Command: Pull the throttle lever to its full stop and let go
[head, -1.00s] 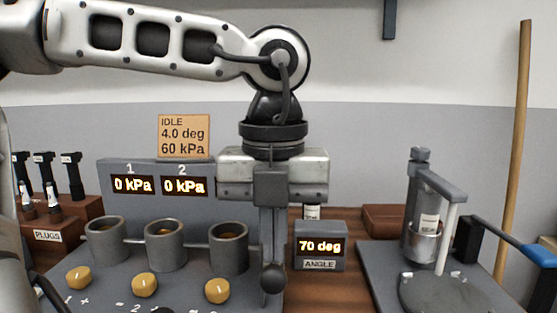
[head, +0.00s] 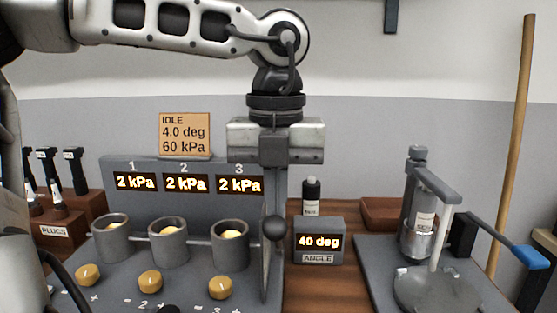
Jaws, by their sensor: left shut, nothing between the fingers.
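The throttle lever's black ball knob (head: 275,229) shows at the right side of the grey throttle rig (head: 190,255); most of its arm is hard to make out. The angle display (head: 319,243) beside it reads 40 deg. The three pressure readouts (head: 185,184) on the rig each show 2 kPa. My left gripper (head: 274,150) is shut and empty, above the knob in the picture. A gap shows between its fingers and the knob, but depth is hard to judge. My right gripper is not in view.
A card (head: 185,134) on the rig reads IDLE, 4.0 deg, 60 kPa. A dark bottle (head: 311,196) stands behind the angle display. A plug rack (head: 62,232) is at left. A fixture with a blue-tipped handle (head: 530,256) stands at right.

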